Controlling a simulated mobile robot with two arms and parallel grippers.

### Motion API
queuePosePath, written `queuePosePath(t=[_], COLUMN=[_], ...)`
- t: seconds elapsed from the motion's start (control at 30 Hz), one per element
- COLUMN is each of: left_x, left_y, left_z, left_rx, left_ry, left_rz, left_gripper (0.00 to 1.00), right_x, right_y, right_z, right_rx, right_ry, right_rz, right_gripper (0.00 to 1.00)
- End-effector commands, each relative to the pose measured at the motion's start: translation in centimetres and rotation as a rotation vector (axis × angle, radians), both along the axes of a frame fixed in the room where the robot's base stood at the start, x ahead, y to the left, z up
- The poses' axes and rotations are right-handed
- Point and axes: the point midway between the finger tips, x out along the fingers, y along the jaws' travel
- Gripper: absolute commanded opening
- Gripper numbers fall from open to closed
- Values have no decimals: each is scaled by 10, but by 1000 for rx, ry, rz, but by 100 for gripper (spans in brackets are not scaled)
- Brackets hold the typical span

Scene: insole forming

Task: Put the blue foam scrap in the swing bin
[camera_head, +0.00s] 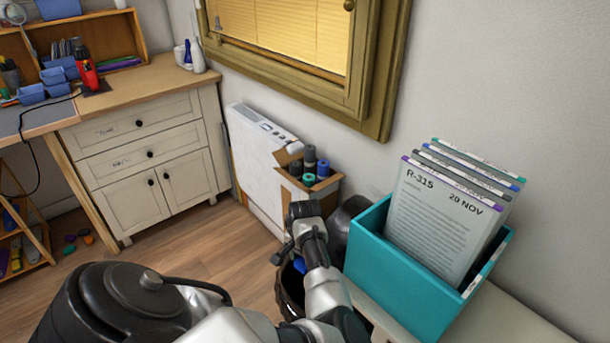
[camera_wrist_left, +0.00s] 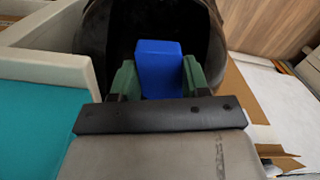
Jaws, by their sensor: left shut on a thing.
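The blue foam scrap (camera_wrist_left: 158,62) is a small bright blue block. In the left wrist view it sits between the green fingers of my left gripper (camera_wrist_left: 158,76), which is shut on it. Behind the block is the dark, rounded opening of the swing bin (camera_wrist_left: 107,45); I cannot tell how deep the block reaches into it. In the head view the bin (camera_head: 287,298) is a dark brown container, partly hidden by my left arm. A bit of blue scrap (camera_head: 299,265) shows beside the arm there, over the bin. My right gripper is not in view.
A teal box (camera_head: 385,265) of labelled folders stands on a pale surface right of the bin. A dark rounded object (camera_head: 347,222) is beside it. A cardboard box of rolls (camera_head: 327,187) and a white panel (camera_head: 255,165) are behind. Wood floor (camera_head: 195,245) is open to the left.

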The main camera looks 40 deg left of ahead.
Motion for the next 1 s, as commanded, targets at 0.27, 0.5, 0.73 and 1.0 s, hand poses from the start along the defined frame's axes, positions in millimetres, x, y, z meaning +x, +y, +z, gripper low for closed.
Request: queuePosePath(t=[0.27,0.5,0.73,1.0], left_x=[0,0,-1,-1], left_y=[0,0,0,0], left_z=[-34,-57,-80,-113], left_rx=[-1,-1,0,0], left_ry=[-1,-2,2,2], left_rz=[-1,0,-2,-2], left_gripper=[24,24,24,24], right_x=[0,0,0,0], right_y=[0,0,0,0], right_z=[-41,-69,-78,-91], right_rx=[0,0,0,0], right_ry=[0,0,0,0], right_rz=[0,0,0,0], right_gripper=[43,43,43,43])
